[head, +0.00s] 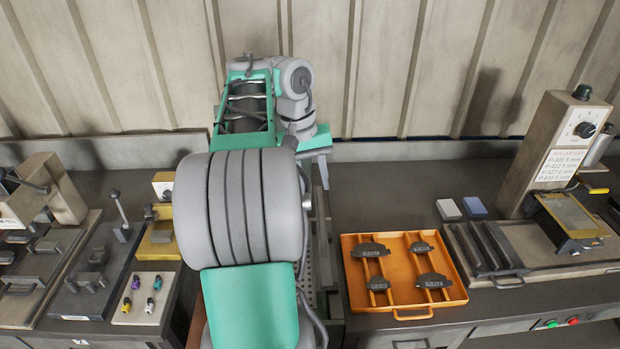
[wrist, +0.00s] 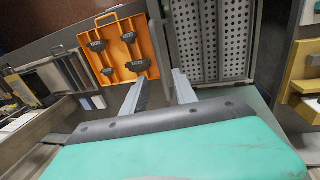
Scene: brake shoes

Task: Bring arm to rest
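My arm is raised over the middle of the bench in the head view, with its grey and green links folded upward. My gripper (head: 322,172) shows only partly at the arm's right side. In the wrist view my gripper (wrist: 158,80) has its two grey fingers apart, with nothing between them. Several dark brake shoes (head: 377,284) lie in an orange tray (head: 460,294) to the right of my arm. The tray also shows in the wrist view (wrist: 153,73), beyond the fingers and to the left.
A perforated grey panel (wrist: 210,40) lies below the gripper. Right of the tray stand a dark slotted rack (head: 484,250) and a tall gauge block (head: 545,150). At left are fixtures and a board with small coloured pieces (head: 142,305). A ribbed wall (head: 400,70) stands behind.

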